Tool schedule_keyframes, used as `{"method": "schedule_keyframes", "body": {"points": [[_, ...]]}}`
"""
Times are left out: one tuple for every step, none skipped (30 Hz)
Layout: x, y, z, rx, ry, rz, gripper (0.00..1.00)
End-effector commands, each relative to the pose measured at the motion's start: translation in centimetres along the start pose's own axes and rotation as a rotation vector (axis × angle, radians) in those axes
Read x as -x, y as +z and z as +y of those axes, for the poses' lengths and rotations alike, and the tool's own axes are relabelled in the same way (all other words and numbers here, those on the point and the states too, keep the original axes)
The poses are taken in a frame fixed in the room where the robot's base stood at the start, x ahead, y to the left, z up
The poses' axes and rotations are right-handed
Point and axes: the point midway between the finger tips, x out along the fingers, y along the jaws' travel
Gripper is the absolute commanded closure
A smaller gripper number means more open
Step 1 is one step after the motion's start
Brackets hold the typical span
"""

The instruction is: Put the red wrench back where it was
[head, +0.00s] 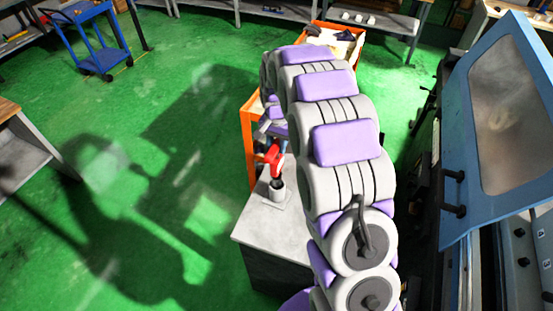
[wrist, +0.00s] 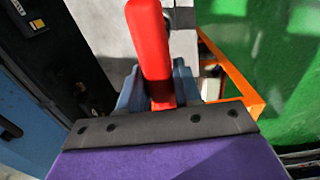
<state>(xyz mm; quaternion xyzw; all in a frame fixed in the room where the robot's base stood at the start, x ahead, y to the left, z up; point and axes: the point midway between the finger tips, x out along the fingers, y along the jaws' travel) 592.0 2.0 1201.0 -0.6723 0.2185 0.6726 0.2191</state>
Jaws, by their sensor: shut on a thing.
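The red wrench (wrist: 150,45) is between the blue-grey fingers of my gripper (wrist: 158,88), which is shut on it. In the wrist view its red length runs up from the fingers to the top edge. In the head view, part of the red wrench (head: 273,155) shows just above a grey cup (head: 278,192), left of my arm. The cup stands on a grey-topped cabinet (head: 265,230), with something dark at its mouth. I cannot tell whether the wrench's lower end is inside the cup. My arm hides most of the gripper in the head view.
An orange-framed bench (head: 248,140) stands behind the cabinet. The grinder, with its blue windowed cover (head: 495,130), is close on the right. A blue cart (head: 90,38) stands at the far left. The green floor (head: 160,130) left of the cabinet is clear.

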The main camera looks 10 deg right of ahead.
Motion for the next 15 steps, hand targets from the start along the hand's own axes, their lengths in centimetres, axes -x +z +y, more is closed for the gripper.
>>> {"method": "schedule_keyframes", "body": {"points": [[-0.8, 0.1, 0.1, 0.000, 0.002, -0.002, 1.00], [-1.3, 0.0, 0.0, 0.000, 0.000, 0.000, 1.00], [-1.8, 0.0, 0.0, 0.000, -0.001, 0.001, 1.00], [-2.1, 0.0, 0.0, 0.000, -0.001, 0.002, 1.00], [-2.4, 0.0, 0.0, 0.000, -0.001, 0.002, 1.00], [-2.6, 0.0, -0.1, 0.000, -0.001, 0.002, 1.00], [-2.7, 0.0, -0.1, 0.000, -0.001, 0.002, 1.00], [-2.8, 0.0, -0.1, 0.001, -0.001, 0.003, 1.00], [-3.0, 0.0, -0.1, 0.001, -0.001, 0.002, 1.00], [-3.1, 0.0, -0.1, 0.001, 0.000, 0.002, 1.00], [-3.3, 0.0, -0.1, 0.001, 0.000, 0.002, 1.00], [-3.7, 0.0, -0.1, 0.001, 0.000, 0.001, 1.00], [-4.1, 0.0, 0.0, 0.001, 0.000, 0.001, 1.00], [-4.5, 0.0, 0.0, 0.001, 0.000, 0.002, 1.00], [-5.0, 0.0, -0.1, 0.001, 0.000, 0.002, 1.00]]}}
